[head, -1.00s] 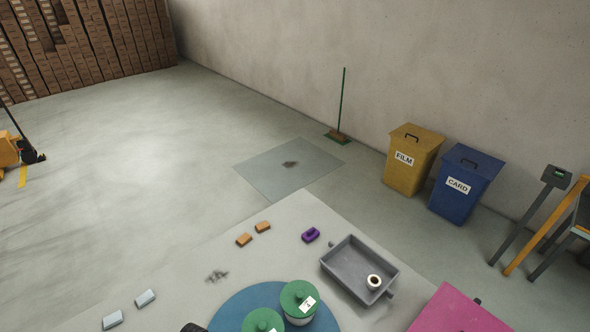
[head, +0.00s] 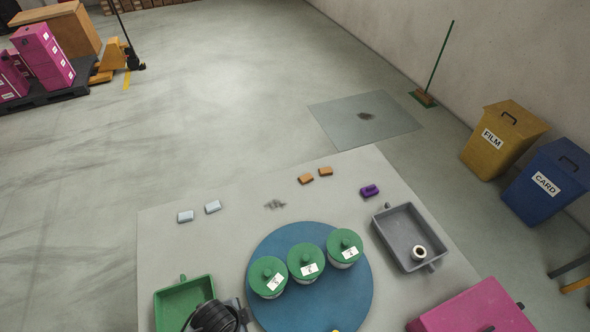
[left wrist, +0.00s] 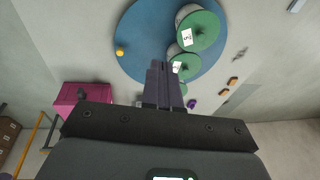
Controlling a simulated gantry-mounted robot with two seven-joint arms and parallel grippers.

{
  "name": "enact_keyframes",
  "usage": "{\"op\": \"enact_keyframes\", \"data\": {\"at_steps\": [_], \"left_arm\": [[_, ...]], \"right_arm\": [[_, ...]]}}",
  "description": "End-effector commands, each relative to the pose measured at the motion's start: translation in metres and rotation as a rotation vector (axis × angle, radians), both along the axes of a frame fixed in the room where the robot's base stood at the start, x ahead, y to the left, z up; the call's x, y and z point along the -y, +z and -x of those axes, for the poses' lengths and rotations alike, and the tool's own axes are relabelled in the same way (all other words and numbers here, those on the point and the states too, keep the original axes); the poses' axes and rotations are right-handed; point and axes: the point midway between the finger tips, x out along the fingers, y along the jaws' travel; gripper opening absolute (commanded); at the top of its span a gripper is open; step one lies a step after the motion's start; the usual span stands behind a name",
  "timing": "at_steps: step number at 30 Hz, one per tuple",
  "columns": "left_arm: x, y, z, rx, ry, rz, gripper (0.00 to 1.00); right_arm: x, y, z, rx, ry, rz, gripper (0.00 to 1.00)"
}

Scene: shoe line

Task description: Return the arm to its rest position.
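My left gripper (left wrist: 160,70) shows in the left wrist view with its two dark fingers together and nothing seen between them. It is over the work table (head: 170,240), in front of the blue round mat (head: 350,300) in that view; its height cannot be told. In the head view a black part of my left arm shows at the bottom edge, over the green tray (head: 172,306), and the fingertips are not visible. My right gripper is in neither view.
Three green-lidded tubs, one of them (head: 306,261) in the middle, stand on the mat. A grey tray (head: 390,229) holds a white roll (head: 419,253). A pink box (head: 470,312) is at front right. Orange, pale and purple blocks lie along the back.

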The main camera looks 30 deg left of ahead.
Motion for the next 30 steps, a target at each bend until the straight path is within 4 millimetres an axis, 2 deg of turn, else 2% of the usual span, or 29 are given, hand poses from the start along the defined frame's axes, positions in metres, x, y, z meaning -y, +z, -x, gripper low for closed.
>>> {"op": "enact_keyframes", "data": {"at_steps": [1, 3, 5, 9, 12, 30], "left_arm": [[0.004, 0.029, -0.008, 0.053, 0.092, 0.036, 0.00], [0.005, 0.059, -0.012, 0.093, 0.234, 0.089, 0.00], [0.003, 0.070, -0.011, 0.100, 0.335, 0.120, 0.00], [0.001, 0.069, -0.007, 0.073, 0.480, 0.150, 0.00], [0.001, 0.069, -0.007, 0.069, 0.523, 0.160, 0.00], [0.001, 0.068, -0.007, 0.070, 0.533, 0.163, 0.00]], "right_arm": [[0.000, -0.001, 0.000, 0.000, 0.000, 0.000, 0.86], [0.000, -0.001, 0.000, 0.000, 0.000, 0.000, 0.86], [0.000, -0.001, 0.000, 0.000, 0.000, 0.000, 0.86], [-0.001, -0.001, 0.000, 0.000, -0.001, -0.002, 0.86], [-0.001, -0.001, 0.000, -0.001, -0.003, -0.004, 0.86], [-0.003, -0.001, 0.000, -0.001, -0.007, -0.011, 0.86]]}}
